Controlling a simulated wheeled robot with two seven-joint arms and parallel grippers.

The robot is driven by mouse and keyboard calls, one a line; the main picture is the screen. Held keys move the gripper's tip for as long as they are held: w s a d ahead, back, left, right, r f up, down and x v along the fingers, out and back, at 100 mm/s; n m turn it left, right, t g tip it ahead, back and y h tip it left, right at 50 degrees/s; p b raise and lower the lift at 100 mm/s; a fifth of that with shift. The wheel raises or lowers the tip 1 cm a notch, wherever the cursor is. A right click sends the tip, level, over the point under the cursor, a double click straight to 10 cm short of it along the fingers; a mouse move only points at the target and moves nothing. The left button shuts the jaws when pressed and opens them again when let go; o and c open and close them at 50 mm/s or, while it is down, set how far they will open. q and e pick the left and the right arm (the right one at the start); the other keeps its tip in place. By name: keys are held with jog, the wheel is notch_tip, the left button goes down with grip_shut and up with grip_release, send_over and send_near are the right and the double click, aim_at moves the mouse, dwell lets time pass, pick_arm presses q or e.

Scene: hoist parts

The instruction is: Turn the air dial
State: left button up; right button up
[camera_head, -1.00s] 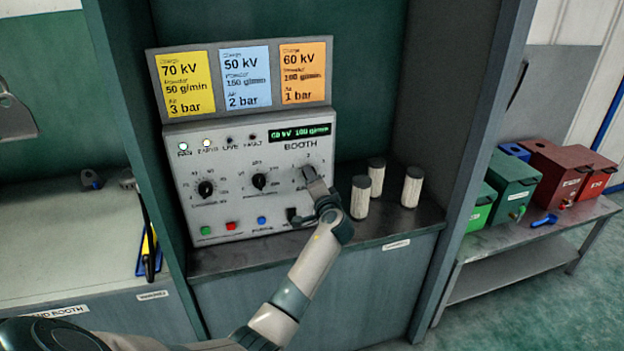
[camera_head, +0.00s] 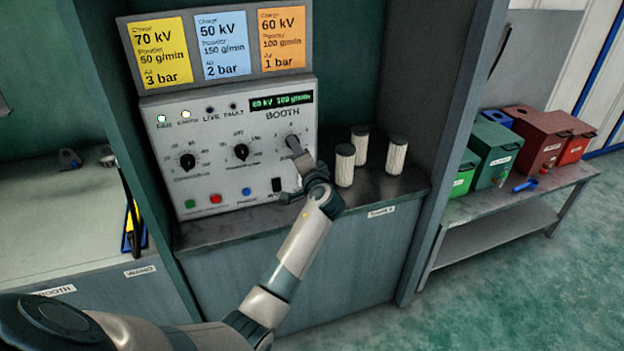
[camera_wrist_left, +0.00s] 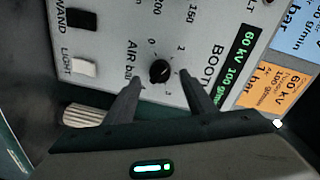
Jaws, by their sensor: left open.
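The air dial (camera_wrist_left: 160,72) is a round black knob marked "AIR bar" on the grey booth panel (camera_head: 215,160). In the left wrist view it lies just beyond and between the two fingertips of my left gripper (camera_wrist_left: 160,80), which is open. I cannot tell whether either finger touches the knob, nor exactly where its pointer stands. In the head view my left gripper (camera_head: 293,146) is at the panel's right side and mostly hides the dial. The display (camera_head: 281,101) reads 60 kV, 100 g/min. My right gripper is not in view.
Two other dials, the left one (camera_head: 187,161) and the middle one (camera_head: 241,152), sit beside it. Yellow (camera_head: 158,52), blue (camera_head: 223,45) and orange (camera_head: 282,39) cards stand above. Three pale cylinders (camera_head: 397,155) stand right of the panel. Colored boxes (camera_head: 495,150) are on a right-hand bench.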

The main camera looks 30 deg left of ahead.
pick_arm(q)
jog(key=f+b+v, duration=0.1)
jog(key=b+v, duration=0.2)
jog(key=v, duration=1.1)
jog(key=shift+r, duration=0.5)
jog(key=shift+d+f, duration=0.1)
